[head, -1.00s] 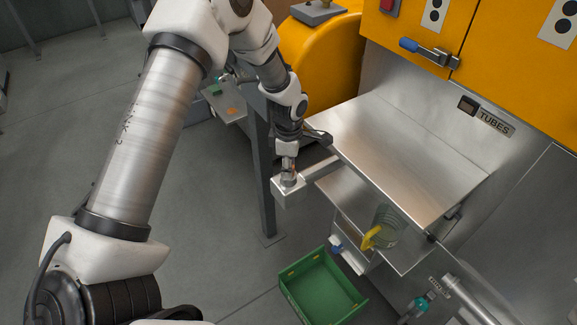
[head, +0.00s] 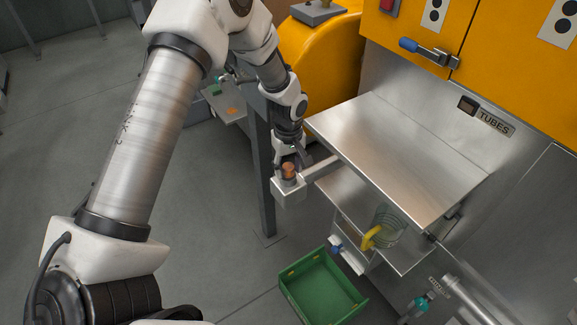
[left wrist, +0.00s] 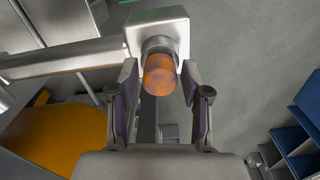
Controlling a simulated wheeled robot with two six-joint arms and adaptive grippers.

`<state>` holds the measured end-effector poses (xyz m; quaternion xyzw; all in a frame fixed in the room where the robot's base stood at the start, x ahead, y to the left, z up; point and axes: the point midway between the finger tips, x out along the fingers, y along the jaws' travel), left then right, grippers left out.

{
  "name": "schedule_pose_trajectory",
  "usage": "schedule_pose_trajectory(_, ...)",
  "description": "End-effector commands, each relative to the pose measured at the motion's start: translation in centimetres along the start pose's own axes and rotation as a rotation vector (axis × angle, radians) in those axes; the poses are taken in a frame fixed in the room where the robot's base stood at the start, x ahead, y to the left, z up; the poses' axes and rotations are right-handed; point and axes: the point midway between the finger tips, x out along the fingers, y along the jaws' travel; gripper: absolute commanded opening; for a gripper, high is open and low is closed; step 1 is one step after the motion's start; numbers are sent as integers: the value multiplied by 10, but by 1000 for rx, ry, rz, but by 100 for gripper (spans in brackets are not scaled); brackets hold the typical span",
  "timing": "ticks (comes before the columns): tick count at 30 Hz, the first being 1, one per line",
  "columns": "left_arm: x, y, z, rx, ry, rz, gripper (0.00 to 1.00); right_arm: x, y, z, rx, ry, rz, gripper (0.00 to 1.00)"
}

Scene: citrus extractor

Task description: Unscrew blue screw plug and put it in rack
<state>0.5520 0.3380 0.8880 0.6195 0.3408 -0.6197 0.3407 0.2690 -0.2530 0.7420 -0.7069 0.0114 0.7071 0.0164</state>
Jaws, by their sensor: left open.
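An orange-brown cylindrical piece (head: 288,170) stands in a round collar on a metal block (head: 290,192) at the end of a bracket arm. In the left wrist view the orange piece (left wrist: 158,76) sits between the two spread fingers of my left gripper (left wrist: 158,84), with gaps on both sides. My left gripper is open around it, just above the block (left wrist: 158,28). A small blue part (head: 335,244) shows below the shelf; I cannot tell whether it is the blue screw plug. A blue compartmented rack (left wrist: 299,150) is cut off at the left wrist view's right edge. My right gripper is not in view.
A steel shelf (head: 395,150) is right of the bracket. A clear jug with a yellow handle (head: 372,238) stands on the lower ledge. A green crate (head: 322,290) is below. A dark post (head: 262,170) rises behind the block. Open floor lies left.

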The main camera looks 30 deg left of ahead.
Motion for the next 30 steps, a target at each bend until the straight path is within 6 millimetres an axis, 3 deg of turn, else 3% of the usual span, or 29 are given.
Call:
schedule_pose_trajectory(7, 0, 0, 0, 54, 0, 0, 47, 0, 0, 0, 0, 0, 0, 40)
schedule_pose_trajectory(9, 0, 0, 0, 54, 0, 0, 22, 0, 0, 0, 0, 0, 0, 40)
schedule_pose_trajectory(10, 0, 0, 0, 53, 0, 0, 15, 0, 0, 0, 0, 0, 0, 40)
schedule_pose_trajectory(17, 0, 0, 0, 10, 0, 0, 15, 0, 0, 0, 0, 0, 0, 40)
schedule_pose_trajectory(24, 0, 0, 0, -490, 0, 0, 15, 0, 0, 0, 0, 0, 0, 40)
schedule_pose_trajectory(30, -6, 0, 0, -471, 0, 0, 15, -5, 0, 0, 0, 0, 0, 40)
